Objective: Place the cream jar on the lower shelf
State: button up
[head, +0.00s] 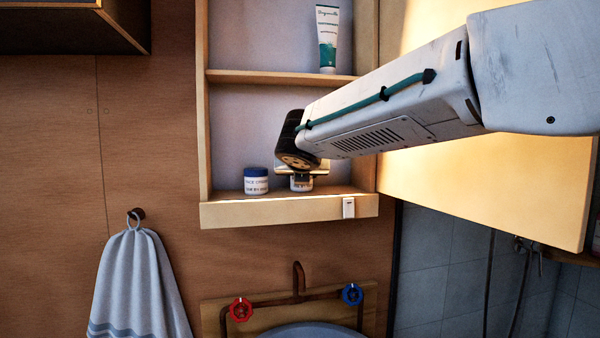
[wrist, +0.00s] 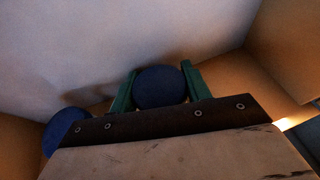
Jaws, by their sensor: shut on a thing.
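A cream jar (head: 302,184) with a white body is in my gripper (head: 303,175), low over the lower shelf (head: 330,192) of the wall cabinet. In the wrist view my gripper (wrist: 160,88) has its two green fingers on either side of the jar's dark blue lid (wrist: 160,87). The jar is upright and its base is at or just above the shelf board; I cannot tell whether it touches. A second cream jar (head: 256,181), white with a blue lid, stands upright on the same shelf to the left. It also shows in the wrist view (wrist: 66,130).
A tube (head: 327,40) stands on the upper shelf (head: 270,77). The cabinet door (head: 480,190) is open to the right. A raised front lip (head: 275,212) edges the lower shelf. A towel (head: 138,285) hangs at left. Below are a tap (head: 298,278) and basin (head: 310,331).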

jog(key=o, duration=1)
jog(key=shift+f, duration=0.1)
jog(key=shift+s+r, duration=0.1)
jog(key=shift+r, duration=0.15)
jog(key=v, duration=1.1)
jog(key=shift+s, duration=0.35)
jog(key=shift+r, duration=0.15)
